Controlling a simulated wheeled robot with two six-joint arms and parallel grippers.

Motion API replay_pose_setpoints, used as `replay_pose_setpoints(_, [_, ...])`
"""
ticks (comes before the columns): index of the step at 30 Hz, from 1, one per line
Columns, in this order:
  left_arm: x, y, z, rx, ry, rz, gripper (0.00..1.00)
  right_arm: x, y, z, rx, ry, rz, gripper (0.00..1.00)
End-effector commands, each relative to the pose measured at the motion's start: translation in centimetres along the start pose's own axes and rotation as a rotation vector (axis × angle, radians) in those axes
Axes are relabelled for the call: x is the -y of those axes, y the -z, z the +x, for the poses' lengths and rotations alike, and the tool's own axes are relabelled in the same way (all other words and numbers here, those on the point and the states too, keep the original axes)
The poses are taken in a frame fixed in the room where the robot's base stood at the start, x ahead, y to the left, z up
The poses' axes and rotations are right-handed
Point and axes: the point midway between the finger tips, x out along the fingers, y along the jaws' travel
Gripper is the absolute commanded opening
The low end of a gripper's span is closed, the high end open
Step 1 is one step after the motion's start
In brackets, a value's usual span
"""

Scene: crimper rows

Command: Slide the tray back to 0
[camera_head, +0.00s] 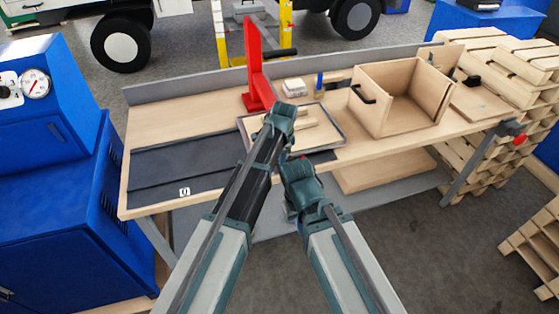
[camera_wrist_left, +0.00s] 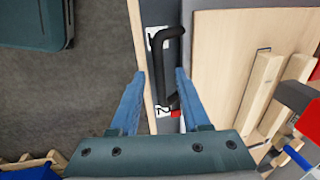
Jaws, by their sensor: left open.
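The tray (camera_head: 328,137) is a shallow light-wood tray with a grey rim, on the workbench right of the dark track (camera_head: 180,160). Wooden pieces lie in it. The label 0 (camera_head: 184,191) is on the track's front strip, left of the tray. In the left wrist view, the tray's black handle (camera_wrist_left: 164,50) stands over the strip, between labels 1 (camera_wrist_left: 158,38) and 2 (camera_wrist_left: 163,111). My left gripper (camera_wrist_left: 159,84) is open, its blue fingers on either side of the handle; I cannot tell contact. In the head view my arms hide much of the tray's front.
A red upright press (camera_head: 258,85) stands behind the tray. An open wooden box (camera_head: 385,115) stands to its right. A blue cabinet (camera_head: 50,180) is left of the bench. The dark track left of the tray is clear.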

Motion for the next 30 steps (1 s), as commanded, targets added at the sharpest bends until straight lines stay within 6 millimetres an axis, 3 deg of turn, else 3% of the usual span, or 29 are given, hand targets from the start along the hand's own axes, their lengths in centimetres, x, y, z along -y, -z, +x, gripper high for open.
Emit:
replay_pose_setpoints(1, [0.01,-0.01,-0.03,0.0,0.0,0.0,0.47,0.0,0.0,-0.03,0.0,0.0,0.0,0.0])
replay_pose_setpoints(9, [0.0,-0.01,-0.02,0.0,0.0,0.0,0.0,0.0,0.0,-0.02,0.0,0.0,0.0,0.0])
replay_pose_setpoints(30, [0.01,-0.01,-0.02,0.0,0.0,0.0,0.0,0.0,0.0,-0.02,0.0,0.0,0.0,0.0])
